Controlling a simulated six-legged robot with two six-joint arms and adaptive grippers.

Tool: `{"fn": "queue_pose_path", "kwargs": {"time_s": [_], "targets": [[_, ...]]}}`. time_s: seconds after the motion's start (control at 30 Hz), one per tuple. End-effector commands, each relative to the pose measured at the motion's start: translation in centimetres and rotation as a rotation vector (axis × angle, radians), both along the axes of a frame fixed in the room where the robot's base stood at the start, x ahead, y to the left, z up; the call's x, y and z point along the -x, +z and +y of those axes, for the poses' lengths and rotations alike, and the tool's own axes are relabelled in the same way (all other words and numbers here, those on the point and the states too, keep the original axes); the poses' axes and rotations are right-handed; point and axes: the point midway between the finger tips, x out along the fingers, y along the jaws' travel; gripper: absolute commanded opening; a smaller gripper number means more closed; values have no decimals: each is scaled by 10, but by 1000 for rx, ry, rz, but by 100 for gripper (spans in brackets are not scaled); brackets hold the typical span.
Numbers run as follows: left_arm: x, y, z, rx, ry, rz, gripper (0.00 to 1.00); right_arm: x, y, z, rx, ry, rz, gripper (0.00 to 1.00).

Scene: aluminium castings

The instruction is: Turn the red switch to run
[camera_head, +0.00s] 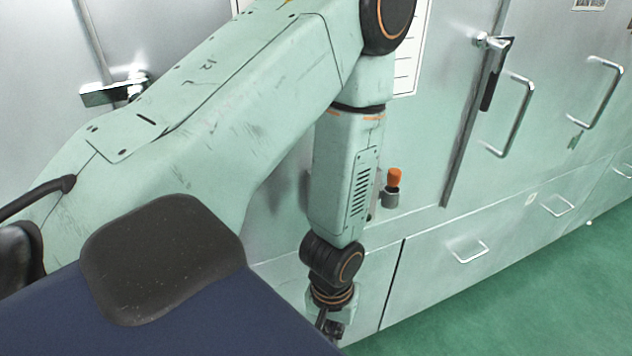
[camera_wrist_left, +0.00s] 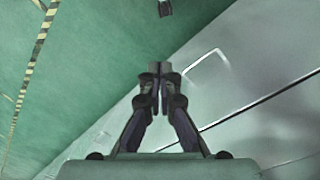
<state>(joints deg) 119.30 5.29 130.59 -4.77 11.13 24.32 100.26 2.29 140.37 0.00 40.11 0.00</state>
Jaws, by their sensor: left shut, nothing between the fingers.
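The switch shows in the head view as an orange-red knob (camera_head: 394,178) on a grey mount at the cabinet front, just right of my left forearm. Its markings are too small to read. My left gripper (camera_head: 333,326) hangs low in front of the lower cabinet panels, below and left of the switch and apart from it. The switch does not show in that view. My right gripper is in neither view.
Metal cabinets with bar handles (camera_head: 520,115) line the back and right. A dark-gripped lever latch (camera_head: 491,75) sits on a door edge right of the switch. Lower drawers have handles (camera_head: 468,252). The green floor (camera_head: 540,310) is clear at the lower right.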

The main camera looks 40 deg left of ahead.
Motion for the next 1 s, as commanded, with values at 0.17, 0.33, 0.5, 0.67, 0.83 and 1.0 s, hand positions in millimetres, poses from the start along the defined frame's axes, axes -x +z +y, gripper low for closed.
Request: {"fn": "queue_pose_path", "kwargs": {"time_s": [0.17, 0.33, 0.5, 0.67, 0.83, 1.0], "targets": [[12, -30, 0, -4, -33, 0, 0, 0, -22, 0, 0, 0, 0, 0], [22, -52, -1, -6, -66, -1, 0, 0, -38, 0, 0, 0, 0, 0], [33, -74, -1, -10, -100, -4, 0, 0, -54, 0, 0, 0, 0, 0], [40, -90, -1, -12, -125, -6, 0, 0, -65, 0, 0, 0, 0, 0], [45, -98, -1, -14, -140, -7, 0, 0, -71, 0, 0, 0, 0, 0], [67, -108, -1, -22, -197, -1, 0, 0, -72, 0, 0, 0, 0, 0]]}}
